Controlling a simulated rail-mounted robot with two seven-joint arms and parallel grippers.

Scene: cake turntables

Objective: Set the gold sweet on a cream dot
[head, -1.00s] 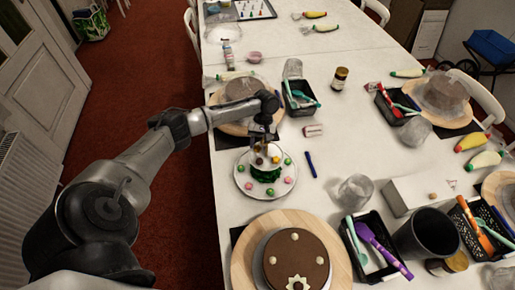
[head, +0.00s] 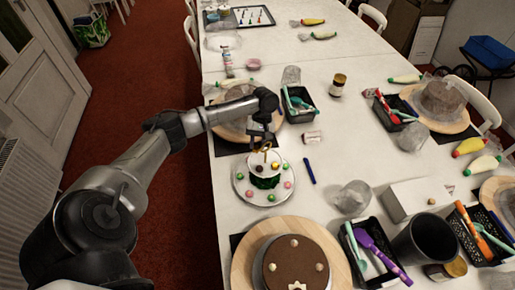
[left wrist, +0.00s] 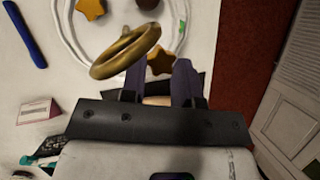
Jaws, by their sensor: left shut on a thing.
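My left gripper (head: 263,140) is over the small two-tier sweet stand (head: 249,161), close to its gold ring handle. In the left wrist view, the gripper (left wrist: 160,66) is shut, with a gold star-shaped sweet (left wrist: 160,60) between its fingertips. The gold ring (left wrist: 125,52) is beside the fingers, nearer the camera. Another gold sweet (left wrist: 90,8) lies on the stand's plate. The chocolate cake (head: 296,262) stands on a wooden turntable (head: 243,262) at the front; cream dots (head: 294,242) show on its top. Its front edge is cut off. My right gripper is not in view.
A blue pen (head: 309,171) and a small box (head: 312,137) lie right of the stand. Black trays of tools (head: 368,235) and a dark tub (head: 425,240) stand right of the cake. The table between the stand and cake is mostly clear.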

